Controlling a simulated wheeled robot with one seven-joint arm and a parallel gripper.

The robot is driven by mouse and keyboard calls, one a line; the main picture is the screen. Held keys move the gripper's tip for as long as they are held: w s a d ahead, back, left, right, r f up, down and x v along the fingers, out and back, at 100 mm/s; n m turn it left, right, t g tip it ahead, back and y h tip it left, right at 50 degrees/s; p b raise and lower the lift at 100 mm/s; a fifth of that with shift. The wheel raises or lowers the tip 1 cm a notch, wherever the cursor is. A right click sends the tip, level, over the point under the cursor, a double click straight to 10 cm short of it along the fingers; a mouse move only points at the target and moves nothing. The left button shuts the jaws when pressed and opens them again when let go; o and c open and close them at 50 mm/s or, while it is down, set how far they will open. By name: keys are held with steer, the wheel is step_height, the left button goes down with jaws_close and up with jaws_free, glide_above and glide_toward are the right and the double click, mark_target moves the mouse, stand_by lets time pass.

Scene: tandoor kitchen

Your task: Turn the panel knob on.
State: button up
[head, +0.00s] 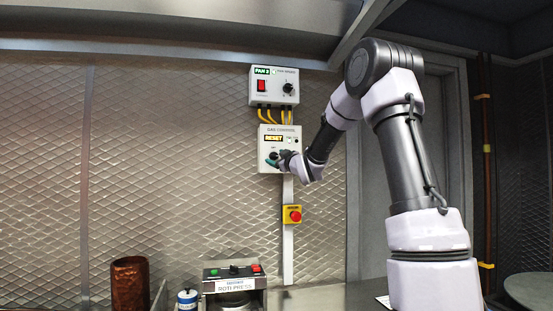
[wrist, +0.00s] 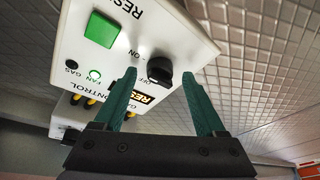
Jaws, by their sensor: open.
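The gas control panel (head: 265,140) is a white wall box with a lit yellow RESET display. It appears rotated in the wrist view (wrist: 210,42). Its black panel knob (wrist: 160,70) sits beside small ON and OFF labels; which one it points at is unclear. My gripper (wrist: 159,76) is open, with its teal fingertips on either side of the knob in the wrist view. I cannot tell whether they touch it. In the head view, my gripper (head: 274,162) is at the panel's lower left and partly covers it.
A large green button (wrist: 101,29) and a lit green fan lamp (wrist: 94,75) are on the same panel. The fan box (head: 274,86) is just above, joined by yellow cables. A red emergency button (head: 292,215) is below. A roti press (head: 234,285) stands beneath.

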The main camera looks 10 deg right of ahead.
steer(key=v, duration=1)
steer(key=shift+s, duration=0.25)
steer(key=s+a+f+m+g, duration=0.1)
steer(key=s+f+m+g, duration=0.3)
steer(key=s, duration=0.8)
steer(key=s+f+m+g+h, duration=0.1)
steer(key=s+f+m+g, duration=0.3)
steer(key=s, duration=0.7)
steer(key=s+a+f+m+g+h, duration=0.1)
steer(key=s+f+m+g, duration=0.3)
steer(key=s, duration=0.8)
steer(key=shift+s+a+f+m+g, duration=0.35)
steer(key=shift+f+m, duration=0.1)
steer(key=shift+m, duration=0.25)
steer(key=shift+h, duration=0.3)
